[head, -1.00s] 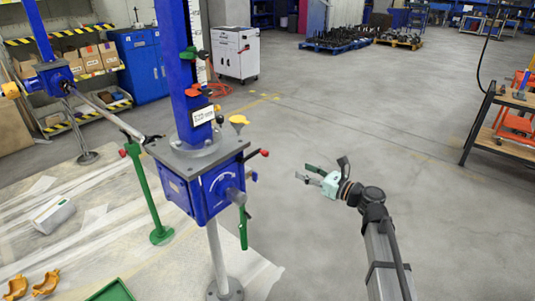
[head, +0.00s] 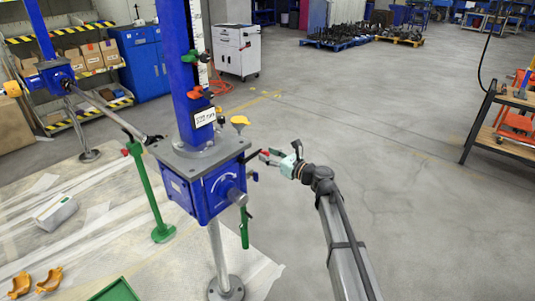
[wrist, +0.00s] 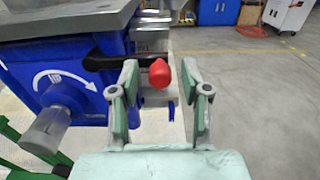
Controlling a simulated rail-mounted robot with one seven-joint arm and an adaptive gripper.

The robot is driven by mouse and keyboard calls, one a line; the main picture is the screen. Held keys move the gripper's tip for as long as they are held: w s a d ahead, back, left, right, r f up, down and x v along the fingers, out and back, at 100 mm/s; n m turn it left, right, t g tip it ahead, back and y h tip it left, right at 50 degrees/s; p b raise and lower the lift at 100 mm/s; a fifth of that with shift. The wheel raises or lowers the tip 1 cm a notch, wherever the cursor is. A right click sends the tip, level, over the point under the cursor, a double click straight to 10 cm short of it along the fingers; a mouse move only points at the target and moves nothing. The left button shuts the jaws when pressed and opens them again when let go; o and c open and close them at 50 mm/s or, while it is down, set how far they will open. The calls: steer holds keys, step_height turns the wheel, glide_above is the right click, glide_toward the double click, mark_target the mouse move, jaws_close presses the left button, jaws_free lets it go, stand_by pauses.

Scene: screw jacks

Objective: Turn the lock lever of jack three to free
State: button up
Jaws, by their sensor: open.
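The near jack has a blue gearbox (head: 208,185) under a grey top plate. Its plate label (head: 204,117) is too small to read, so I cannot tell its number. A black lock lever (wrist: 103,62) with a red knob (wrist: 159,73) sticks out from the gearbox side in the wrist view. In the head view the red knob (head: 263,154) shows at the gearbox's right. My gripper (head: 280,155) is open at this lever. In the wrist view the knob lies between the two spread fingers (wrist: 160,80), with the lever crossing by the left fingertip; contact is unclear.
Another blue jack (head: 55,75) is at the left. The floor (head: 400,170) to the right is clear.

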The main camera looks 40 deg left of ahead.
steer(key=shift+a, duration=0.5)
jaws_close()
